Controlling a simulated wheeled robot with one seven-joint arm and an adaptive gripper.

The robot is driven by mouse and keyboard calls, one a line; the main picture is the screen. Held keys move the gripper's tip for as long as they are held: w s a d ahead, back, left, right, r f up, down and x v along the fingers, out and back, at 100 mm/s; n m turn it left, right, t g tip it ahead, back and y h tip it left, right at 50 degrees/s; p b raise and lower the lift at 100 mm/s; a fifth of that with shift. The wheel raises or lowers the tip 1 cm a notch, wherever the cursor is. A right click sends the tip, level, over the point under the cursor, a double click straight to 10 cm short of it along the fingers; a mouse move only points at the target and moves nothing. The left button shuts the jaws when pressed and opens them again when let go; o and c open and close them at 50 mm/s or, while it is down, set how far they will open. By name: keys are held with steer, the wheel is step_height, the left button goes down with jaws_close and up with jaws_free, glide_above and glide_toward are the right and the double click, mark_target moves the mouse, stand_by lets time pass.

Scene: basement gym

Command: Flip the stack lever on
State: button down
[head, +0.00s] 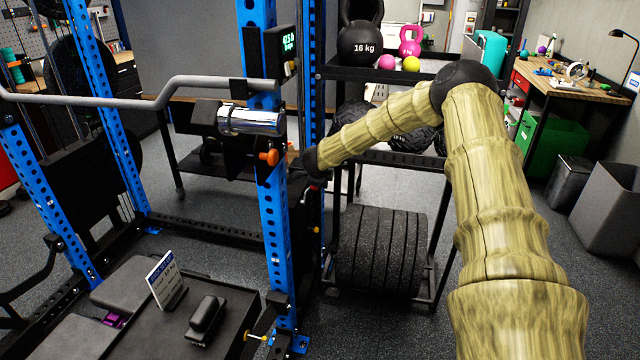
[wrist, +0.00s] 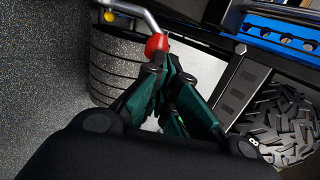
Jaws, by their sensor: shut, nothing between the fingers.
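In the wrist view a bent silver lever (wrist: 140,15) ends in a red knob (wrist: 156,45). I take it to be the stack lever. My gripper (wrist: 168,64) is shut and empty, its green-sided fingers drawn together at the tips. The tips are right by the knob; I cannot tell whether they touch it. In the head view my gripper is largely hidden at the end of my arm, by the blue rack post (head: 277,215). I cannot make out the lever there with certainty.
An orange knob (head: 268,157) and a chrome sleeve (head: 250,120) stick out at the post. A grey bar (head: 200,82) crosses the rack. A sign (head: 165,280) stands on the lower left platform.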

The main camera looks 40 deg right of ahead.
steer(key=w+d+r+v, duration=0.1)
steer(key=d+r+v, duration=0.1)
steer(key=v, duration=1.1)
steer(key=shift+a+r+p, duration=0.2)
steer(key=shift+r+p, duration=0.05)
steer(key=shift+p, duration=0.2)
steer(key=shift+w, duration=0.15)
stand_by(0.4)
